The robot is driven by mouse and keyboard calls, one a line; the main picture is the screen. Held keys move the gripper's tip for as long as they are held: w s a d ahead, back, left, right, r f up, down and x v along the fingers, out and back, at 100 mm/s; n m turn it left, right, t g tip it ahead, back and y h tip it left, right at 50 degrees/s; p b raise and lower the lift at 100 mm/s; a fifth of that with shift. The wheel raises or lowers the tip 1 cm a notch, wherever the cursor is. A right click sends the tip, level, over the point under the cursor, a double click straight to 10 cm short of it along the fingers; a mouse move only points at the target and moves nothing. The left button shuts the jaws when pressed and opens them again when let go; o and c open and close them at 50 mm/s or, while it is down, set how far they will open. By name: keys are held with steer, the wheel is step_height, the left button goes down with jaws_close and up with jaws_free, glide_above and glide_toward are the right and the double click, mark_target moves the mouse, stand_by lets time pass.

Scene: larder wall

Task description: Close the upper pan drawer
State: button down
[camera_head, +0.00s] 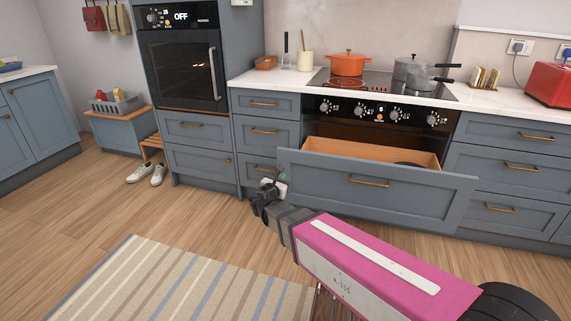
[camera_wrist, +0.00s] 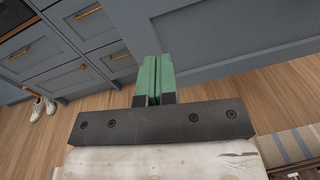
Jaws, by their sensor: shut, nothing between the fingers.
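The upper pan drawer (camera_head: 330,183) under the hob is pulled well out; its wooden inside and a dark pan (camera_head: 408,164) partly show behind the blue-grey front. A brass handle (camera_head: 369,182) sits mid-front. My gripper (camera_head: 270,183) is at the left end of the drawer front, low down. In the wrist view its green fingers (camera_wrist: 154,75) are together and empty, pointing at the left edge of the drawer front (camera_wrist: 215,35). I cannot tell whether they touch it.
Closed drawers (camera_head: 265,130) stand left of the open one, and more (camera_head: 515,165) to the right. A striped rug (camera_head: 180,285) lies on the floor at front left. White shoes (camera_head: 147,173) stand near a bench. Wooden floor (camera_head: 110,200) is clear around the rug.

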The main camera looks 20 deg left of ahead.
steer(key=s+a+n+t+y, duration=0.1)
steer(key=s+a+n, duration=0.1)
steer(key=a, duration=0.1)
glide_toward(285, 157)
steer(key=w, duration=0.7)
steer(key=shift+w+d+f, duration=0.1)
steer(key=shift+w+d, duration=0.05)
steer(key=shift+w, duration=0.15)
steer(key=w+d, duration=0.1)
steer(key=w, duration=4.1)
steer(key=shift+w, duration=0.25)
